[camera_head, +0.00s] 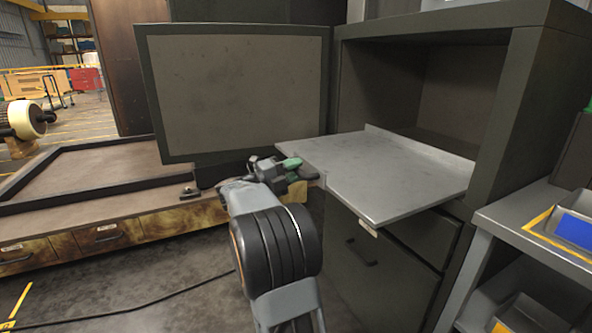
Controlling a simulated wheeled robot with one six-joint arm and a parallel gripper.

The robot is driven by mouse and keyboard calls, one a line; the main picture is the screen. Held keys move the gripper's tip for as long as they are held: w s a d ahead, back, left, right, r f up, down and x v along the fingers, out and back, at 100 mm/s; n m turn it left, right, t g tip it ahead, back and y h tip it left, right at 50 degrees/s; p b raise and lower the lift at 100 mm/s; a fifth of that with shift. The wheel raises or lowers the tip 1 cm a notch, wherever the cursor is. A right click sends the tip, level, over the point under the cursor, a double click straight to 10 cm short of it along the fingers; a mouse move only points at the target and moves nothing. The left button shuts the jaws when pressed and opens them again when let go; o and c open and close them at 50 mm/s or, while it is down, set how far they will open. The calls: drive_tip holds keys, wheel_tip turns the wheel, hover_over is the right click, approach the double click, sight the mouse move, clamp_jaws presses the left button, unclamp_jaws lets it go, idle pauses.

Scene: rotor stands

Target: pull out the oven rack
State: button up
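The oven rack looks like a flat grey metal plate (395,178) with a raised lip at its back edge. It juts well out of the open dark cabinet (520,105), level, over the drawers below.
A dark door panel (240,90) stands open left of the cabinet, behind my arm. Below the plate is a drawer with a handle (361,252). A grey shelf unit (505,213) with bins stands close at right. A low bench (95,205) with drawers lies left. Floor at front left is mostly clear, with a cable.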

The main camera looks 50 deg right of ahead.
drive_tip(key=p+v, duration=0.2)
drive_tip(key=v, duration=1.1)
drive_tip(key=shift+a+p, duration=0.3)
drive_tip(key=shift+r, duration=0.1)
